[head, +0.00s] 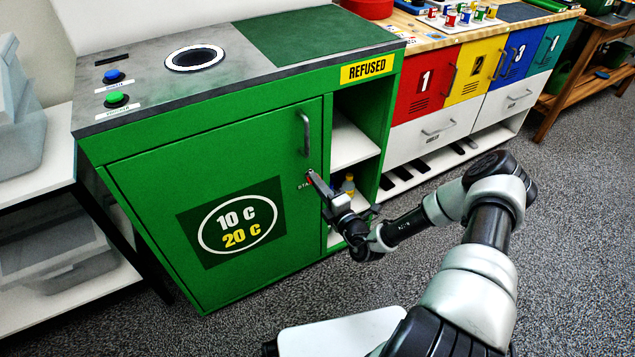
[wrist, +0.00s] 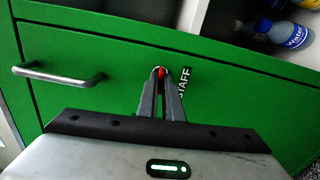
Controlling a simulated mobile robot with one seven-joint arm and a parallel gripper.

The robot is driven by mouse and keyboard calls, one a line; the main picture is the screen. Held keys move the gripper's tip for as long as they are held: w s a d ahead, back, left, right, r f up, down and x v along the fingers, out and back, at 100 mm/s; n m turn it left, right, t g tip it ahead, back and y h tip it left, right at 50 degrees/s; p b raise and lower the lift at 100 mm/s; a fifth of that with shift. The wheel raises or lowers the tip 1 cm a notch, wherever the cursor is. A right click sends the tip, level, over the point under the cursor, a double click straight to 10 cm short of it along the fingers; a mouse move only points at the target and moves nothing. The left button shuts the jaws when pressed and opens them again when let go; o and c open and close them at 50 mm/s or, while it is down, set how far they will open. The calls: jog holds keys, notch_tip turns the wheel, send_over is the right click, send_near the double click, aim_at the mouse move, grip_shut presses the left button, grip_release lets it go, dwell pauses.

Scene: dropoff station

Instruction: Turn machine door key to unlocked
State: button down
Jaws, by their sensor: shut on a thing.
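The green machine door (head: 150,170) is closed in the head view, with a "10 C 20 C" sign on it. Its grey bar handle (head: 305,133) is near the upper right corner; the handle also shows in the wrist view (wrist: 60,76). My gripper (head: 311,176) reaches the door just below the handle. In the wrist view my gripper (wrist: 161,76) is shut on a small red key (wrist: 160,72) at the door face, beside a "STAFF" label (wrist: 184,82). The fingers hide most of the key, so I cannot tell its turn angle.
Right of the door is an open shelf (head: 350,145) with bottles (head: 348,184). A "REFUSED" label (head: 367,69) is above it. Numbered coloured lockers (head: 425,80) stand further right. Grey bins (head: 50,255) are on a rack at left.

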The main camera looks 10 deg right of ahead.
jog(key=shift+n+p, duration=4.45)
jog(key=shift+n, duration=4.15)
jog(key=c, duration=1.9)
grip_release()
